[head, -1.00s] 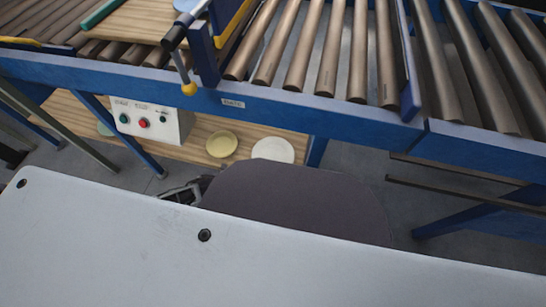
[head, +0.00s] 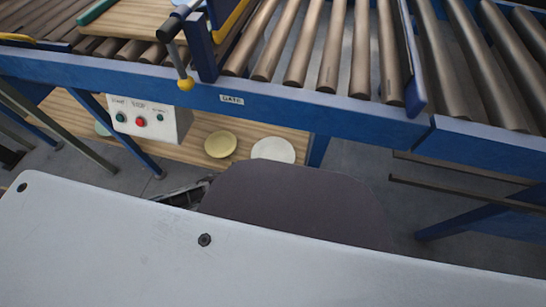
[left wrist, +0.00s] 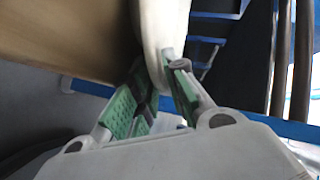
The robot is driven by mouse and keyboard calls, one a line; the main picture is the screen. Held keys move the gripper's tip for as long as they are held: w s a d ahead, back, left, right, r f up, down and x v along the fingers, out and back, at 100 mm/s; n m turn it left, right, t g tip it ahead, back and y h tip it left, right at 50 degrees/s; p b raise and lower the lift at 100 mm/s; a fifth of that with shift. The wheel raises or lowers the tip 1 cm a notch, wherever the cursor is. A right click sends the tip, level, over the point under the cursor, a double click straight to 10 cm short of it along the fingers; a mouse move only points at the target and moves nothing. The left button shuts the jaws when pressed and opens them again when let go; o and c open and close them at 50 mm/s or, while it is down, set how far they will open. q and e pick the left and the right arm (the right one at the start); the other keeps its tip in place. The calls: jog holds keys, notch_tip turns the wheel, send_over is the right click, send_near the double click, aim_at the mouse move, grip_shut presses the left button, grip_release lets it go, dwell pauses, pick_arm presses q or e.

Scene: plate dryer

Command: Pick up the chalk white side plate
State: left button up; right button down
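The chalk white side plate (head: 273,150) lies on the wooden lower shelf under the conveyor in the head view, right of a yellow plate (head: 220,145). In the left wrist view the white plate (left wrist: 160,22) shows nearly edge-on, its rim between the green-padded fingers of my left gripper (left wrist: 158,75). The fingers converge closely on the rim, and the right-hand one overlaps it. Contact on the left-hand side is hard to see. In the head view only a small part of this gripper shows; its fingertips are hidden. My right gripper is in neither view.
The blue conveyor frame (head: 350,108) with its rollers runs above the shelf (head: 190,152). A control box (head: 148,120) with buttons stands left of the plates. A wooden board (head: 130,20) lies on the rollers at upper left. Metal bars (head: 460,195) stick out at right.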

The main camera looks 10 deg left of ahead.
pick_arm(q)
jog(key=shift+c, duration=0.2)
grip_shut()
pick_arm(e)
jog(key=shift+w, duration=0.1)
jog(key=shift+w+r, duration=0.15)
pick_arm(q)
jog(key=shift+r, duration=0.2)
